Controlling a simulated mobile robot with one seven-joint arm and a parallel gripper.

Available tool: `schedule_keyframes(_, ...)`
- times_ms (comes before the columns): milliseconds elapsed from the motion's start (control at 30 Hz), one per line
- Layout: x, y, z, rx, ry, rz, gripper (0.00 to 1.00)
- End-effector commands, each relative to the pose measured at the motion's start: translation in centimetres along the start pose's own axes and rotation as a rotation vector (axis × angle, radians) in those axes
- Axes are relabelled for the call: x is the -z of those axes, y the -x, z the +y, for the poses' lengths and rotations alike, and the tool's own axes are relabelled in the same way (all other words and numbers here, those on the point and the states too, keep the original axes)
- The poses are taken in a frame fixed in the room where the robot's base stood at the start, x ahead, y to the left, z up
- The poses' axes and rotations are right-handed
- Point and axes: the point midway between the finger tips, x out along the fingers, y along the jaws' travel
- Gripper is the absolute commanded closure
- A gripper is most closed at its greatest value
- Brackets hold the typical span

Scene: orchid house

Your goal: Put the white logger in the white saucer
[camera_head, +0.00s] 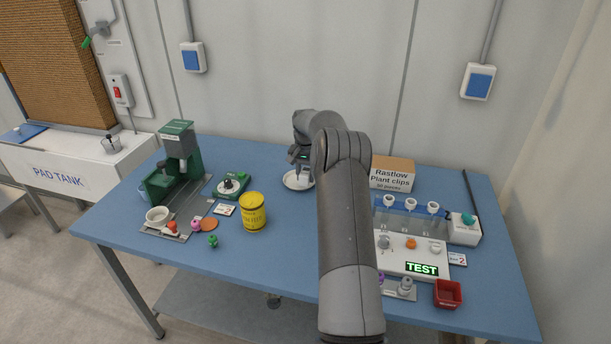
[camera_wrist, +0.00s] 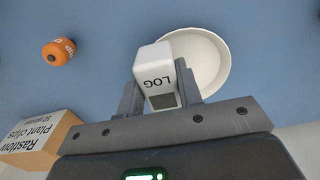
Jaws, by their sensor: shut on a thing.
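The white logger (camera_wrist: 156,66), marked LOG, is held between the two fingers of my gripper (camera_wrist: 159,90). My gripper is shut on it. The round white saucer (camera_wrist: 216,62) shows behind the logger in the wrist view, mostly to its right, and is partly hidden by the logger and a finger. In the head view the saucer (camera_head: 291,182) lies on the blue table near the back, and my gripper (camera_head: 303,166) is at its far side with the logger over or beside it. I cannot tell the height of the logger over the saucer.
The Rastlow plant clips box (camera_head: 393,174) stands right of my arm. A yellow tin (camera_head: 253,213) and a green scale-like device (camera_head: 232,186) are to the left. A test rack (camera_head: 412,258) is at right. An orange cylinder (camera_wrist: 59,52) shows in the wrist view.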

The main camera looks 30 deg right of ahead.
Motion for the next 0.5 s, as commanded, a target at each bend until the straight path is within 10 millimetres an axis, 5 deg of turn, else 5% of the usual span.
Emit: schedule_keyframes(500,0.0,-0.95,0.0,0.0,0.001,0.0,0.91)
